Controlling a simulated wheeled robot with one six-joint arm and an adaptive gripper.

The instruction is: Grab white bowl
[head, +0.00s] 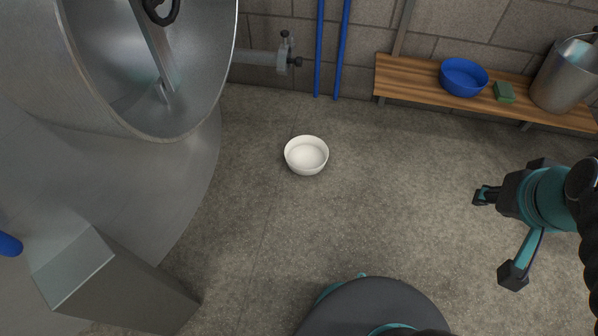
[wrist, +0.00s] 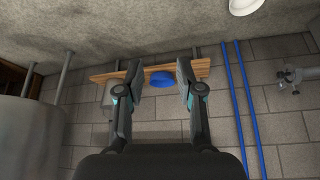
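The white bowl (head: 306,156) stands upright and looks empty on the concrete floor, near the middle of the head view. In the wrist view it shows at the top right, partly cut off by the edge (wrist: 246,5). My gripper (head: 497,236) is at the right of the head view, well apart from the bowl and to its right. Its fingers are spread wide with nothing between them. In the wrist view the gripper (wrist: 158,84) is also open, with the fingers on either side of a blue bowl that lies in the background.
A large steel tank (head: 190,175) stands on the left, with a valve (head: 286,52) at its right. A wooden shelf (head: 420,82) on the back wall holds the blue bowl (head: 464,78), a green sponge (head: 504,93) and a metal bucket (head: 562,80). Floor around the white bowl is clear.

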